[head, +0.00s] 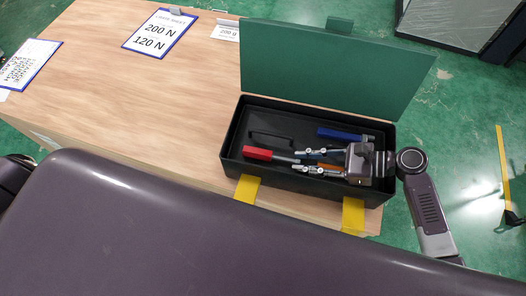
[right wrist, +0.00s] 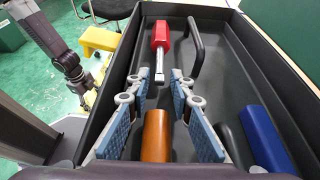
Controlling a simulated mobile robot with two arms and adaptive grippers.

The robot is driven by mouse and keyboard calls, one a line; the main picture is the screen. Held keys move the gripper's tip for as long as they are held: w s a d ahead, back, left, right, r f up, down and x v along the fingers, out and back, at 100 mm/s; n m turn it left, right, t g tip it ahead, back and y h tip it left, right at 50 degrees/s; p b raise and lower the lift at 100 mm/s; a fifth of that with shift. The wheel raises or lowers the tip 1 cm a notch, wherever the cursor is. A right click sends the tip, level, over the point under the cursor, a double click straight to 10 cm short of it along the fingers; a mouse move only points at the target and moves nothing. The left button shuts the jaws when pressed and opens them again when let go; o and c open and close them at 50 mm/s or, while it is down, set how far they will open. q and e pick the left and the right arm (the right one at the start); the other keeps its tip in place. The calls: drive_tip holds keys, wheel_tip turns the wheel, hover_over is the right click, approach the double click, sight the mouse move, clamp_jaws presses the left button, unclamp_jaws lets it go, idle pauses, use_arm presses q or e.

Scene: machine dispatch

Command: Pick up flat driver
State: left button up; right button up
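Three handled tools lie in the open toolbox (head: 232,140): one with a red handle (head: 257,153) and metal shaft, one orange (head: 330,168), one blue (head: 338,134). I cannot tell which is the flat driver. My right gripper (head: 312,161) is inside the box, open, its fingers to either side of the orange handle. In the right wrist view the orange handle (right wrist: 157,135) lies between the blue-padded fingers with gaps on both sides. The red handle (right wrist: 161,35) is beyond the fingertips and the blue handle (right wrist: 264,138) is to the right. My left gripper (right wrist: 76,75) seems to show small at the left; its fingers are unclear.
The toolbox's green lid (head: 330,65) stands open at the back. Its dark walls surround the tools closely. The wooden table (head: 120,105) is mostly clear left of the box, with signs (head: 158,33) along its far edge. Yellow strips (head: 248,189) lie before the box.

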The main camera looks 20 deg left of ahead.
clamp_jaws()
drive_tip(key=shift+r, duration=0.15)
